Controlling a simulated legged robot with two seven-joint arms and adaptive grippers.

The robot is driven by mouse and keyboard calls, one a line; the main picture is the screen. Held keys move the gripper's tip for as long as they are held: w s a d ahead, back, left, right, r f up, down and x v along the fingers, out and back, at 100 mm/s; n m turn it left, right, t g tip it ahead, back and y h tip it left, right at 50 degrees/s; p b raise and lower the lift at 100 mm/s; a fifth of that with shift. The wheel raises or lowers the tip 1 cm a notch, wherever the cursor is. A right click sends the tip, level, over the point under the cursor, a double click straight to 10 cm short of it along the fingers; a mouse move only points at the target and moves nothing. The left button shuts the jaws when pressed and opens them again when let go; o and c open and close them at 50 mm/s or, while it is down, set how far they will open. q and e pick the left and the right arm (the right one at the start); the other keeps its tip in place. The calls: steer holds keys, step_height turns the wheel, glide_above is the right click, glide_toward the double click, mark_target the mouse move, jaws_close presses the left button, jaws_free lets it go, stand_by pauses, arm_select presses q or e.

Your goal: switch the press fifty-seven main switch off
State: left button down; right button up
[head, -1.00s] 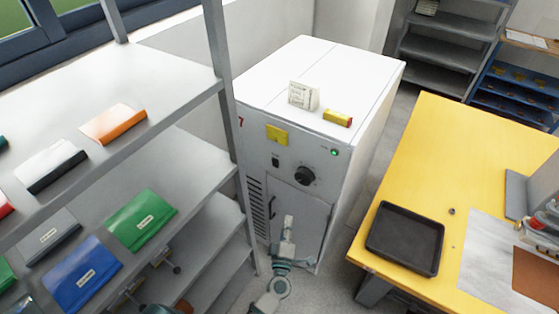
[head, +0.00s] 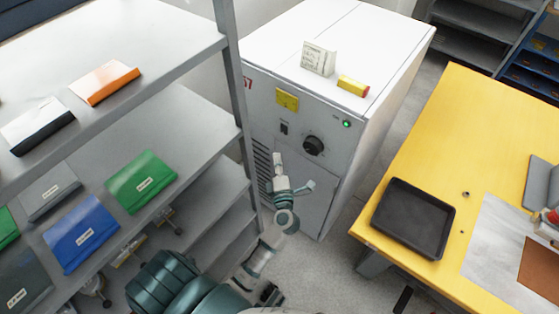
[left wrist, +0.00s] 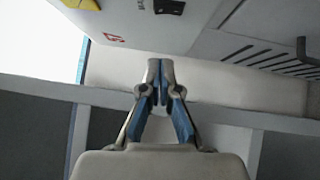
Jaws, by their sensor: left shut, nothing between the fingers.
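The white press cabinet (head: 290,70) carries a red number ending in 7 at its front left edge. Its front panel has a small black switch (head: 284,128), a round black knob (head: 313,145) and a lit green lamp (head: 347,124). The switch's setting is too small to read. My left gripper (head: 278,157) is shut and empty, in front of the panel below the switch, apparently not touching it. In the left wrist view, the shut fingertips (left wrist: 160,66) point toward the cabinet front, and a black fitting (left wrist: 168,6) shows at the top edge.
A grey shelf rack (head: 232,90) with coloured binders stands close at the left. A yellow table (head: 470,120) with a black tray (head: 413,218) stands at the right. A white card (head: 318,58) and a yellow-red block (head: 353,86) sit on the cabinet. Floor shows between cabinet and table.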

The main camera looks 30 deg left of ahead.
mark_target(281, 128)
arm_select(q)
steer(key=w+a, duration=0.1)
steer(key=w, duration=0.2)
steer(key=w+a, duration=0.1)
steer(key=w, duration=0.2)
steer(key=w+a+r+b, duration=0.1)
steer(key=w+a, duration=0.1)
steer(key=shift+w, duration=0.4)
arm_select(e)
step_height(281, 128, up, 3)
steer(key=shift+w+r, duration=0.1)
steer(key=shift+r, duration=0.05)
arm_select(q)
steer(key=shift+w, duration=0.1)
arm_select(e)
steer(key=shift+w, duration=0.1)
arm_select(q)
steer(key=shift+r+p, duration=0.2)
steer(key=shift+p, duration=0.15)
steer(key=shift+d, duration=0.1)
arm_select(e)
steer(key=shift+s+f, duration=0.2)
steer(key=shift+f, duration=0.85)
